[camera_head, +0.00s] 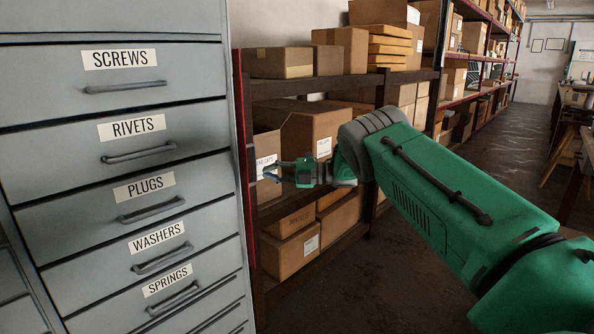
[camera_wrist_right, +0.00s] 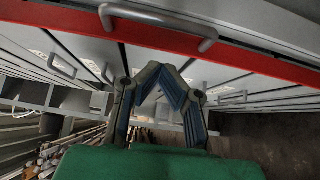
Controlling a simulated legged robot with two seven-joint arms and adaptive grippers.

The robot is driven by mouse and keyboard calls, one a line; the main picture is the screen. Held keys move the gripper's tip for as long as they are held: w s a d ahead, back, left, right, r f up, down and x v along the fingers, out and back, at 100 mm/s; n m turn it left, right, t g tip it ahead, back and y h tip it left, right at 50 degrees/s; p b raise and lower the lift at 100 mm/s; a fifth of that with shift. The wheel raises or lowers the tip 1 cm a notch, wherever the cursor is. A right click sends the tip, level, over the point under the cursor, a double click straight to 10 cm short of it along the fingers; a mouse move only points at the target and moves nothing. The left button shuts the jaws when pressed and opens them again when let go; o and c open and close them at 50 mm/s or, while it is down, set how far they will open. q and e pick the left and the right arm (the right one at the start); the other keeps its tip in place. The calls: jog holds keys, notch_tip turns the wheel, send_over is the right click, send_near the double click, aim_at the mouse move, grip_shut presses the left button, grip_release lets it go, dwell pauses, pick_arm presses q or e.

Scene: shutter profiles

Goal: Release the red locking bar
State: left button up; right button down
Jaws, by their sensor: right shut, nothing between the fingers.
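The red locking bar (camera_head: 240,140) runs upright along the right front edge of the grey drawer cabinet (camera_head: 90,205). In the right wrist view, the red bar (camera_wrist_right: 255,62) crosses the upper part of the picture, and a grey handle (camera_wrist_right: 160,18) overlaps it. My right gripper (camera_head: 268,172) is just right of the bar at about the height of the plugs drawer, pointing left. In the right wrist view its fingers (camera_wrist_right: 160,72) are bent together, shut and empty, below the handle. Whether they touch the bar is unclear. My left gripper is out of view.
The cabinet's drawers, labelled screws, rivets, plugs, washers and springs, appear closed, each with a bar handle (camera_head: 138,153). Shelves with cardboard boxes (camera_head: 310,130) stand close behind my right gripper. A workbench (camera_head: 575,110) is at the far right. The floor aisle (camera_head: 510,150) is clear.

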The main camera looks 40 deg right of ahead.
jog(key=d, duration=0.7)
jog(key=shift+s+f+b, duration=0.25)
jog(key=shift+s+b, duration=0.1)
jog(key=shift+d+f, duration=0.1)
jog(key=shift+d, duration=0.15)
